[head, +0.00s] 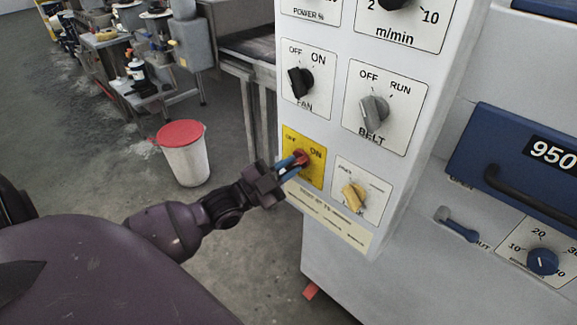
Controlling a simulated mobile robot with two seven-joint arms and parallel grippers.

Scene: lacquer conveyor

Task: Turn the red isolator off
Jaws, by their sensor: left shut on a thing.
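The red isolator (301,157) is a red rotary handle on a yellow plate (317,175) low on the left of the white control panel. The plate reads OFF at its left and ON at its right. My left gripper (293,164) comes in from the lower left and is shut on the red handle. Its fingers cover part of the handle, so I cannot tell exactly which way the handle points. My right gripper is not in view.
Close by on the panel are the black FAN knob (300,82), the grey BELT knob (374,110) and a yellow knob (353,196). A blue-fronted machine (515,160) stands at the right. A white bin with a red lid (184,150) stands on the floor behind my arm.

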